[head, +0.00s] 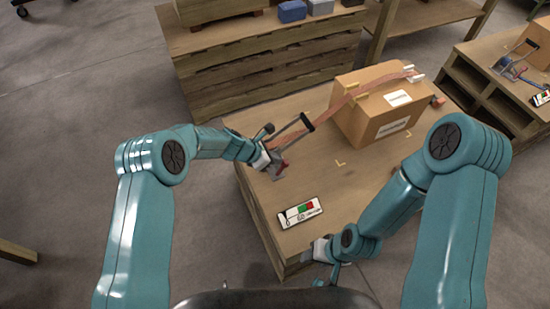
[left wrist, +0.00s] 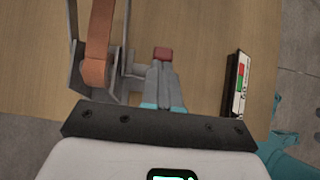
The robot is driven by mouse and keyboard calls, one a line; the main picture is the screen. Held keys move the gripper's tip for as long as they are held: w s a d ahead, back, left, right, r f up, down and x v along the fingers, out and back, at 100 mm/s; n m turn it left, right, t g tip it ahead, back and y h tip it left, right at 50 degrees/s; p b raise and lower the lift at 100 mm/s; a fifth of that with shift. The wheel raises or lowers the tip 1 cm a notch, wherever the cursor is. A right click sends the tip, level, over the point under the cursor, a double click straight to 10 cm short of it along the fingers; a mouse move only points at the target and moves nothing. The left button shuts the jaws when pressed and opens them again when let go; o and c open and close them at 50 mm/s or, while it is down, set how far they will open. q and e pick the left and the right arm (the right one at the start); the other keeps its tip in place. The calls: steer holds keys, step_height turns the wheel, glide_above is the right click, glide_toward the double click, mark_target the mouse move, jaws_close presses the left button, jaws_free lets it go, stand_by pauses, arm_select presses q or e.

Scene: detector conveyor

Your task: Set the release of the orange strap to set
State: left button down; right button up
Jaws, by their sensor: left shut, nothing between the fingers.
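The orange strap (head: 330,112) runs from a grey metal ratchet (head: 284,151) up over a cardboard box (head: 382,108). In the left wrist view the strap (left wrist: 97,62) winds onto the ratchet's drum. The ratchet's long handle (head: 296,128) stands raised, with a black grip at its end. A small red release tab (head: 281,168) sits at the ratchet's near side. My left gripper (head: 271,166) is shut and empty, beside the ratchet. In the left wrist view its fingertips (left wrist: 162,68) are close to the red tab (left wrist: 163,53); contact is unclear. My right gripper (head: 335,277) is low at the table's front edge, its jaw state unclear.
A small panel with green and red fields (head: 300,212) lies on the wooden table (head: 270,203) near its front. Bare wood lies between it and the box. A second table (head: 500,60) with a blue strap ratchet (head: 512,68) stands at the right.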

arm_select(q)
steer(key=w+d+r+p+v, duration=0.1)
steer(key=p+v, duration=0.1)
steer(key=v, duration=1.1)
steer(key=shift+d+r, duration=0.15)
steer(key=shift+r, duration=0.35)
arm_select(e)
steer(key=shift+s+a+r, duration=0.1)
steer(key=shift+s+r, duration=0.2)
steer(key=shift+r, duration=0.25)
steer(key=shift+s+a+r, duration=0.1)
steer(key=shift+s+r, duration=0.2)
steer(key=shift+r, duration=0.25)
arm_select(q)
steer(key=shift+s, duration=0.25)
